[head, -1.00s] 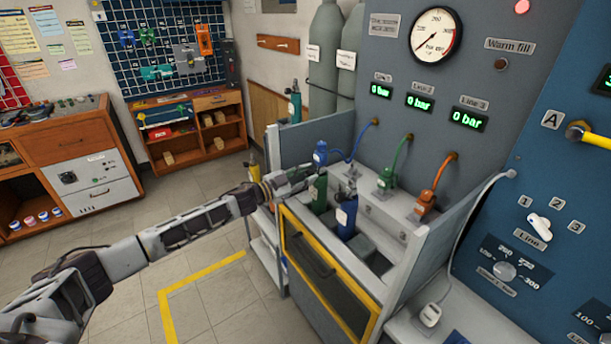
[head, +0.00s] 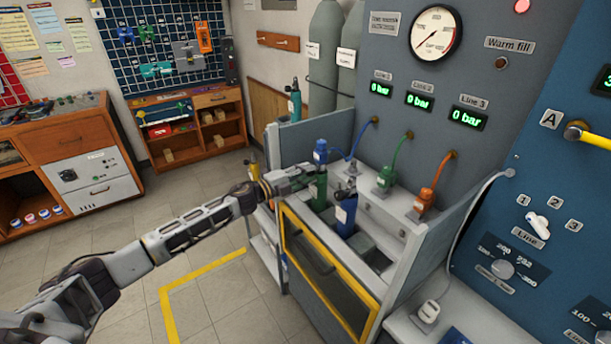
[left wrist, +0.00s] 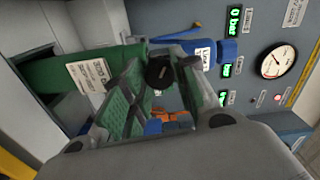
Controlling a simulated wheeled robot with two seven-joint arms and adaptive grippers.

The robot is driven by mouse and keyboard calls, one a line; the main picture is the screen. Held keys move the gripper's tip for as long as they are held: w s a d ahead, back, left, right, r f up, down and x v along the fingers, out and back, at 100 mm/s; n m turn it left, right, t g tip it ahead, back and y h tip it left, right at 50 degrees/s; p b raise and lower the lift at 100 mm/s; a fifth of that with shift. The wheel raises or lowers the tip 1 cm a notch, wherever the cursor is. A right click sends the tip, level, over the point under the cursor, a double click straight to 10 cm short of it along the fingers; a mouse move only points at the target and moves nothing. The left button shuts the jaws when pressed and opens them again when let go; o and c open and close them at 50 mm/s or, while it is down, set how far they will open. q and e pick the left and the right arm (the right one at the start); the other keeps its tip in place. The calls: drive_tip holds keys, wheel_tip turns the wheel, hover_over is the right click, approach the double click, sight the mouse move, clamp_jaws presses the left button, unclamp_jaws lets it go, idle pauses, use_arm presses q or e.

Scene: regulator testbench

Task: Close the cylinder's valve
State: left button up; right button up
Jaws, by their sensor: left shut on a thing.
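A green cylinder (head: 319,193) stands in the bench's rack, with the blue line connector (head: 320,150) at its top. My left gripper (head: 308,174) reaches in from the left to the cylinder's top. In the left wrist view the green cylinder (left wrist: 75,80) lies sideways with a white label, and the blue connector (left wrist: 202,53) shows beside it. A round black valve knob (left wrist: 160,72) sits between the fingers of the left gripper (left wrist: 166,80), which is shut on it. The knob is hidden in the head view. My right gripper is not in view.
A blue cylinder (head: 346,215) stands in the rack just right of the green one. The line displays (head: 419,102) read 0 bar. Yellow-framed door (head: 325,275) fronts the bench; floor at left is clear.

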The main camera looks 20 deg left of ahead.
use_arm(q)
drive_tip(key=shift+f+m, duration=0.1)
drive_tip(key=shift+m, duration=0.9)
drive_tip(key=shift+m+b, duration=0.5)
drive_tip(key=shift+m, duration=0.8)
drive_tip(key=m+b, duration=0.2)
drive_tip(key=m, duration=0.2)
drive_tip(key=shift+f+m, duration=0.1)
drive_tip(key=shift+m, duration=0.2)
drive_tip(key=shift+m+b, duration=0.7)
drive_tip(key=shift+m, duration=0.8)
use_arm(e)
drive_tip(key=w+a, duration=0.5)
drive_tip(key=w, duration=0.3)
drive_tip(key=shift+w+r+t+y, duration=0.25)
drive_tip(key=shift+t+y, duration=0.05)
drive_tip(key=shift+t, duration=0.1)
use_arm(q)
drive_tip(key=o, duration=1)
drive_tip(key=shift+o, duration=0.2)
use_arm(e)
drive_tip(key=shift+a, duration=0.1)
